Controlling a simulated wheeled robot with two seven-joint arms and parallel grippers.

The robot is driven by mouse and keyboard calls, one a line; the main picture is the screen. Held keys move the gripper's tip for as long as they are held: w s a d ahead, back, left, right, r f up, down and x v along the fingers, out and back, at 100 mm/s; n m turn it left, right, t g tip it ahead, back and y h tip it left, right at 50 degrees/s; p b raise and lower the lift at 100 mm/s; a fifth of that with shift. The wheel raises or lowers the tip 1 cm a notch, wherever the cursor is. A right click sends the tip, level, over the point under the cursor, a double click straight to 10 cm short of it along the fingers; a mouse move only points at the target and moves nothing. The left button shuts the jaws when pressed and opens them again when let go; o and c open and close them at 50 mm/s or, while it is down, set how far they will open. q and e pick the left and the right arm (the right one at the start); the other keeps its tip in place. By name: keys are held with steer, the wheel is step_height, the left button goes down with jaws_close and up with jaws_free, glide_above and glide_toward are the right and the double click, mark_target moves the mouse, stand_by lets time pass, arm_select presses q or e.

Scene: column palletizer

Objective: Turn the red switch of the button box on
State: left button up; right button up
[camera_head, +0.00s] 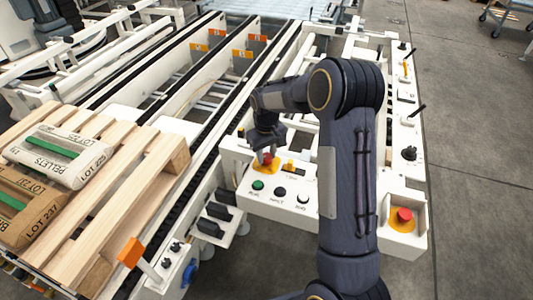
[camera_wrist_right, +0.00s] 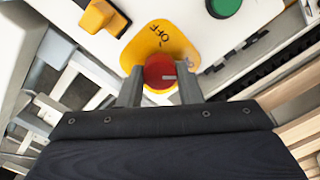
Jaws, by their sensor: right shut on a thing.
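The red switch (camera_head: 267,158) is a round red knob on a yellow plate on the white button box (camera_head: 235,165). My right gripper (camera_head: 262,152) comes down onto the knob from above. In the right wrist view the red switch (camera_wrist_right: 160,72) sits between the two fingers of my right gripper (camera_wrist_right: 160,90), which are shut on it. A pale mark shows on the knob's face, and "OFF" is printed on the yellow plate (camera_wrist_right: 158,38). My left gripper is not in view.
On the box are a green button (camera_head: 258,185), a black button (camera_head: 280,191) and an orange switch (camera_head: 290,167). A red emergency button (camera_head: 404,215) stands at the right. A wooden pallet (camera_head: 150,165) with sacks (camera_head: 58,155) lies at the left, beside conveyor rails.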

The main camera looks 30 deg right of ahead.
mark_target(267, 156)
steer(key=o, duration=1)
step_height(267, 156, up, 8)
steer(key=shift+f, duration=0.1)
steer(key=shift+s+r, duration=0.15)
steer(key=shift+r, duration=0.15)
steer(key=s+a+r+t+y+p, duration=0.1)
steer(key=s+a+r, duration=0.1)
steer(key=s+r, duration=0.35)
steer(key=s+a+r+m+t+y+p, duration=0.1)
steer(key=s+a+r+t, duration=0.15)
steer(key=s, duration=0.65)
steer(key=s+a+r+t+y+p, duration=0.1)
steer(key=s+a+r, duration=0.25)
steer(key=s, duration=0.35)
steer(key=shift+m+t+y, duration=0.4)
steer(key=shift+m+t, duration=0.1)
steer(key=shift+t, duration=0.05)
steer(key=s+a, duration=0.1)
steer(key=s, duration=0.1)
steer(key=s+a+f, duration=0.1)
steer(key=s, duration=0.2)
steer(key=s+a, duration=0.1)
steer(key=s, duration=0.1)
steer(key=shift+s+a+f+p, duration=0.15)
steer(key=shift+a+f+p, duration=0.05)
steer(key=shift+p, duration=0.15)
